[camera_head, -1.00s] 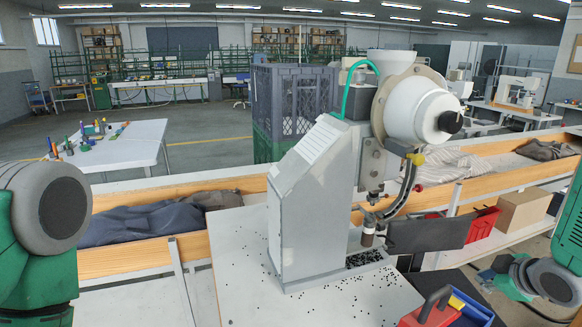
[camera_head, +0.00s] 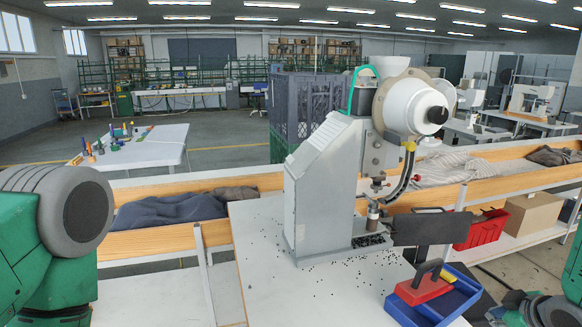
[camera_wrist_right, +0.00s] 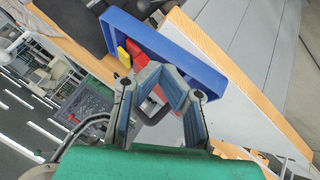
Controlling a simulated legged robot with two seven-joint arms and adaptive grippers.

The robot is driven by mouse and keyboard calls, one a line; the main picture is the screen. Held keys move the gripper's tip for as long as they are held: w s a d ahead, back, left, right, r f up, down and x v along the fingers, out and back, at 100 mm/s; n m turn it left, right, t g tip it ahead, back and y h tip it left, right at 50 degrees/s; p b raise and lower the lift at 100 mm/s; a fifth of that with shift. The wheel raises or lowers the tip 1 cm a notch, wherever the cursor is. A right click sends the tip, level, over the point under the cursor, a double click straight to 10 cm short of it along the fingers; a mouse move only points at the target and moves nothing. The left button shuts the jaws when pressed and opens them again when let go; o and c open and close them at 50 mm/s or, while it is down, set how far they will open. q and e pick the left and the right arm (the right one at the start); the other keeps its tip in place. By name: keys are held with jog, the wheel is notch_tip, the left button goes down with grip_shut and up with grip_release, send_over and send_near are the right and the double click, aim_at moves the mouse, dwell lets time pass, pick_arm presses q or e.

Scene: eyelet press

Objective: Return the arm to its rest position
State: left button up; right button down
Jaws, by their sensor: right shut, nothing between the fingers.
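My right arm (camera_head: 550,310) shows in the bottom right corner of the head view, low and beside the table, right of the blue tray. In the right wrist view my right gripper (camera_wrist_right: 163,72) has its two blue-grey fingers angled together at the tips, with nothing held. Behind the fingers lies the blue tray (camera_wrist_right: 235,88) with red and yellow items. My left arm (camera_head: 70,215) fills the left edge of the head view; its gripper is out of view.
The grey and white eyelet press (camera_head: 325,190) stands on the white table (camera_head: 270,285), with small black eyelets scattered around its base. The blue tray (camera_head: 455,312) with a red black-handled tool (camera_head: 424,289) sits at the table's right edge. A red bin (camera_head: 483,229) and cardboard box (camera_head: 532,215) stand behind.

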jog(key=s+a+f+m+g+b, duration=0.2)
jog(key=s+a+f+b, duration=0.15)
jog(key=s+f, duration=0.45)
jog(key=s+a+f+m+g+b, duration=0.25)
jog(key=s+a+f, duration=0.3)
jog(key=f, duration=0.45)
jog(key=s+a+f+m+g+b, duration=0.1)
jog(key=s+f, duration=0.3)
jog(key=s, duration=0.4)
jog(key=s+a+f+m+g+b, duration=0.1)
jog(key=s+a+f+b, duration=0.3)
jog(key=s, duration=0.5)
jog(key=shift+a+f+g, duration=0.2)
jog(key=shift+f+g, duration=0.35)
jog(key=shift+f, duration=0.15)
jog(key=shift+a+m, duration=0.2)
jog(key=shift+m, duration=0.05)
jog(key=shift+w+r, duration=0.1)
jog(key=shift+w, duration=0.05)
